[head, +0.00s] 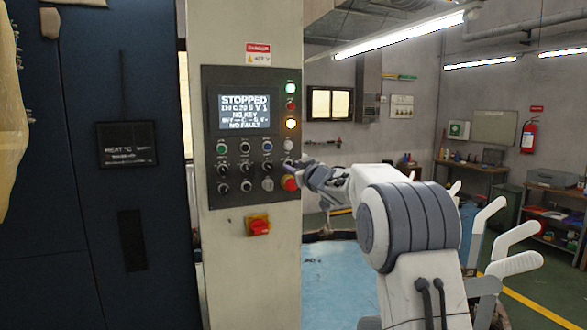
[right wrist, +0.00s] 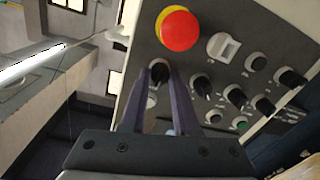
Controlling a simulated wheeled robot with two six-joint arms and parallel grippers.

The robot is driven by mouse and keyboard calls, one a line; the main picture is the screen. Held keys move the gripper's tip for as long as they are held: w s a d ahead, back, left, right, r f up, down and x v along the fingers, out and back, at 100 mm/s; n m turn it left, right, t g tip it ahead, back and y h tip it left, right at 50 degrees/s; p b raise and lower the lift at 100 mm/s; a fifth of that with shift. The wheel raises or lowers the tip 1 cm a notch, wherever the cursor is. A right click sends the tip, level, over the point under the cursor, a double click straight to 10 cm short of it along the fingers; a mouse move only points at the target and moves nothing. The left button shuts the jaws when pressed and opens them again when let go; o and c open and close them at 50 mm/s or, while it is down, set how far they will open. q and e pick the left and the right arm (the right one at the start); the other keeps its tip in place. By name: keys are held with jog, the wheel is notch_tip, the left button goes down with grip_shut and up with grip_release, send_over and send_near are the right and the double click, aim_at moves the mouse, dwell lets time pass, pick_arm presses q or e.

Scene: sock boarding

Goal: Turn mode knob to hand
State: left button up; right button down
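The grey control panel (head: 211,135) on the white column carries a screen (head: 244,111) reading STOPPED and rows of knobs and buttons; their labels are too small to read, so I cannot tell which is the mode knob. My right gripper (head: 300,172) reaches the panel's lower right side, near the red emergency button (head: 290,184). In the right wrist view its two fingers (right wrist: 164,84) are apart, with a black knob (right wrist: 159,68) at their tips. Whether they touch it is unclear. The red button also shows there (right wrist: 180,30). My left gripper is out of view.
Several other black knobs (right wrist: 203,86) sit close to the right of the fingers in the right wrist view. A red rotary switch (head: 258,226) on yellow is below the panel. A dark blue cabinet (head: 80,240) stands left; a blue surface (head: 330,290) lies right of the column.

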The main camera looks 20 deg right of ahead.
jog(key=shift+n, duration=0.3)
jog(key=shift+n+b, duration=0.4)
jog(key=shift+n, duration=3.7)
jog(key=c, duration=0.7)
grip_release()
jog(key=shift+o, duration=0.2)
jog(key=shift+s, duration=0.1)
